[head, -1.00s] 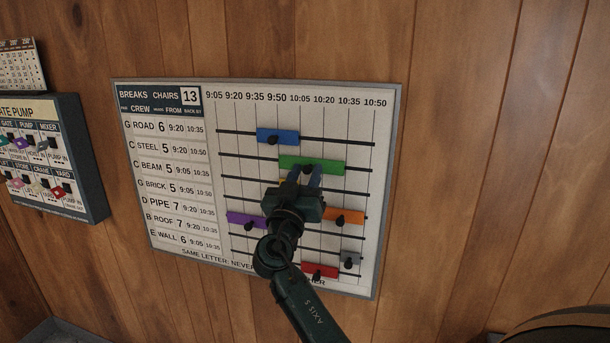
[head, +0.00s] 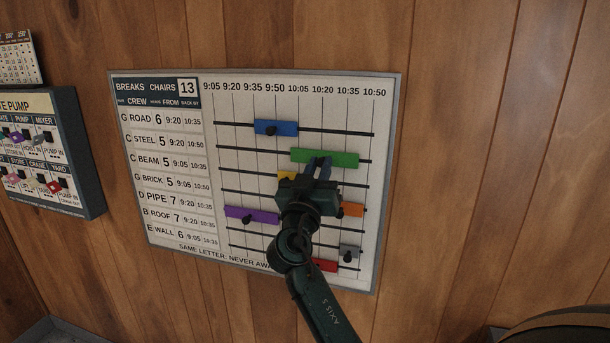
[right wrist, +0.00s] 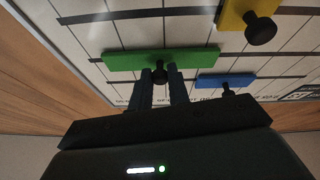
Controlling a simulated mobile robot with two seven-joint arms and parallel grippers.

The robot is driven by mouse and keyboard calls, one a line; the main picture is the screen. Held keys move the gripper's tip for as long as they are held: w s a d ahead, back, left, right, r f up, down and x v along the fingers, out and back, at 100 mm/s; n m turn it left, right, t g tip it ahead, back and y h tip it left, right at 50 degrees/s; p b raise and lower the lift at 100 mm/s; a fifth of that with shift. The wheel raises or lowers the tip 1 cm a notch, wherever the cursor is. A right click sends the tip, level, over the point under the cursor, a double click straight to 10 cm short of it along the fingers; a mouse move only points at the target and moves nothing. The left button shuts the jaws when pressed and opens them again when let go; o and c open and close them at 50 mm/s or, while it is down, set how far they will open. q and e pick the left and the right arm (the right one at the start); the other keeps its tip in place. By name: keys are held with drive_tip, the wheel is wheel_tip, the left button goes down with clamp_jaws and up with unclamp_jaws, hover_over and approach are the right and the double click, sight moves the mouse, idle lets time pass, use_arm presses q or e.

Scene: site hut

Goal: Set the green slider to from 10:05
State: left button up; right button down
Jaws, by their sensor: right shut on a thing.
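The green slider (head: 340,158) is a flat bar on the second rail of the break board (head: 160,250). Its left end lies close to the 10:05 line, and its right end reaches past 10:35. My right gripper (head: 319,162) is shut on the slider's black knob, and its fingers hide the knob in the head view. In the right wrist view the green slider (right wrist: 120,61) is seen upside down, with the knob (right wrist: 159,72) between the fingertips (right wrist: 160,76). My left gripper is not in view.
A blue slider (head: 285,127) sits on the rail above. A yellow slider (head: 286,176), partly hidden by my gripper, lies below. Purple (head: 240,212), orange (head: 353,209), red (head: 327,266) and grey (head: 349,250) sliders are lower. A pump board (head: 60,150) hangs at left.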

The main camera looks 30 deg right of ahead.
drive_tip(key=shift+s+d+f, duration=0.15)
drive_tip(key=shift+s+d, duration=0.55)
drive_tip(key=shift+s, duration=0.1)
drive_tip(key=c, duration=1.3)
unclamp_jaws()
drive_tip(key=shift+s+d, duration=0.1)
use_arm(q)
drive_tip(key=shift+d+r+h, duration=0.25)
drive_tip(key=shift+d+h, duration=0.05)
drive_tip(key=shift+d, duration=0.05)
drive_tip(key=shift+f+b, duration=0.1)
drive_tip(key=shift+b, duration=0.2)
